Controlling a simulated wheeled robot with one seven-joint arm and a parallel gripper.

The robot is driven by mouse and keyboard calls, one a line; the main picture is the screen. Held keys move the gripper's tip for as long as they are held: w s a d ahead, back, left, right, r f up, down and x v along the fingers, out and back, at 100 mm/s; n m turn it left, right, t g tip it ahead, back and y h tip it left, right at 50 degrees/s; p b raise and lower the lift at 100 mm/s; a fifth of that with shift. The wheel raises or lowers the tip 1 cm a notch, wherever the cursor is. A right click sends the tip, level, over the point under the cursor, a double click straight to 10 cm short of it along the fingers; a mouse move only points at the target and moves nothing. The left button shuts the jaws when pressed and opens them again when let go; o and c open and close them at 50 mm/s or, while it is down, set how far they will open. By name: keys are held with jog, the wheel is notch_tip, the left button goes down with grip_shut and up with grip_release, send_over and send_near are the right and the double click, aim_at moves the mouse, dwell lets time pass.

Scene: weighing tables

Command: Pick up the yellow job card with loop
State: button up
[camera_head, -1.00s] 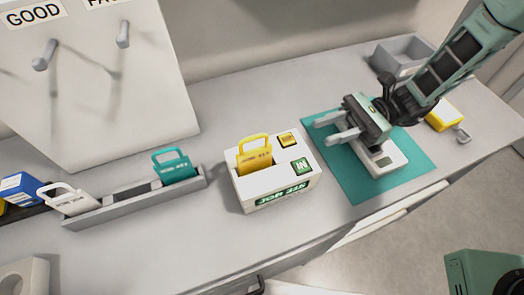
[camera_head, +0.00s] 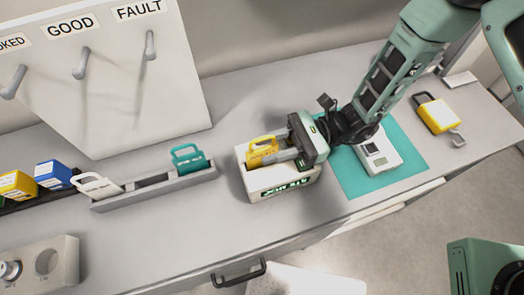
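The yellow job card with loop (camera_head: 257,158) stands upright in the slot of the white box (camera_head: 262,185) with green lettering, its loop at the top. My gripper (camera_head: 277,157) reaches in from the right over the box, its fingers pointing left at the card. The fingers overlap the card's right part in the picture. I cannot tell whether they touch it or have closed on it. My gripper hides the buttons on top of the box.
A grey rack (camera_head: 150,188) to the left holds a teal card (camera_head: 189,158) and a white card (camera_head: 96,185). A pegboard (camera_head: 110,110) stands behind it. On the right are a teal mat (camera_head: 380,183) with a white scale (camera_head: 378,154) and a yellow padlock-like object (camera_head: 437,115).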

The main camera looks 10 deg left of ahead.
jog(key=shift+p+x, duration=0.45)
jog(key=shift+x, duration=0.9)
grip_shut()
jog(key=shift+r, duration=0.15)
